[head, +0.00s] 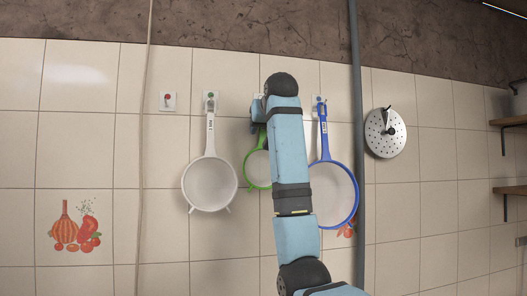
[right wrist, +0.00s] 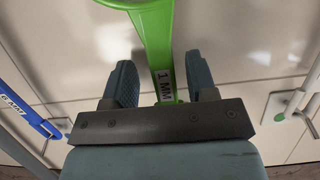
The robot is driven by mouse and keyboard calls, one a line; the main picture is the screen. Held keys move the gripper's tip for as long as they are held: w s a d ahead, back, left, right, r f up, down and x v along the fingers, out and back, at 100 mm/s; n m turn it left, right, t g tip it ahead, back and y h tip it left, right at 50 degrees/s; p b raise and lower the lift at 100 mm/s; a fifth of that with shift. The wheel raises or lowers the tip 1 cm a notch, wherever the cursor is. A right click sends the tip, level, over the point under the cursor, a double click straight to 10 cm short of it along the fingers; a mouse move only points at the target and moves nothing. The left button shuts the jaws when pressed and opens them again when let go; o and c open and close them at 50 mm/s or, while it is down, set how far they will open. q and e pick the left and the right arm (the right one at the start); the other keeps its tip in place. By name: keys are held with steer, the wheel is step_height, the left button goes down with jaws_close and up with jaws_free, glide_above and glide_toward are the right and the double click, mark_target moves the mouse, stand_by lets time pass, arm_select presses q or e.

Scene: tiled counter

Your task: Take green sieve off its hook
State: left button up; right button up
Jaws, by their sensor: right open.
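The green sieve (head: 257,169) hangs on the tiled wall between a white and a blue sieve, partly hidden by my right arm. Its green handle (right wrist: 153,32), marked "1 MM", runs down the right wrist view. My right gripper (right wrist: 160,66) is open, with one finger on each side of the handle and a gap visible at both. In the head view this gripper is mostly hidden behind my own arm near the top of the handle. The hook of the green sieve is largely hidden. My left gripper is not in view.
The white sieve (head: 209,184) hangs close on the left, the blue sieve (head: 333,193) close on the right, partly behind my arm. A vertical grey pipe (head: 357,150) and a round perforated skimmer (head: 385,134) are farther right. Wooden shelves (head: 510,121) stand at the right edge.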

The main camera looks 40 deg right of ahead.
steer(key=shift+a, duration=0.25)
steer(key=shift+r, duration=0.1)
steer(key=c, duration=0.4)
jaws_close()
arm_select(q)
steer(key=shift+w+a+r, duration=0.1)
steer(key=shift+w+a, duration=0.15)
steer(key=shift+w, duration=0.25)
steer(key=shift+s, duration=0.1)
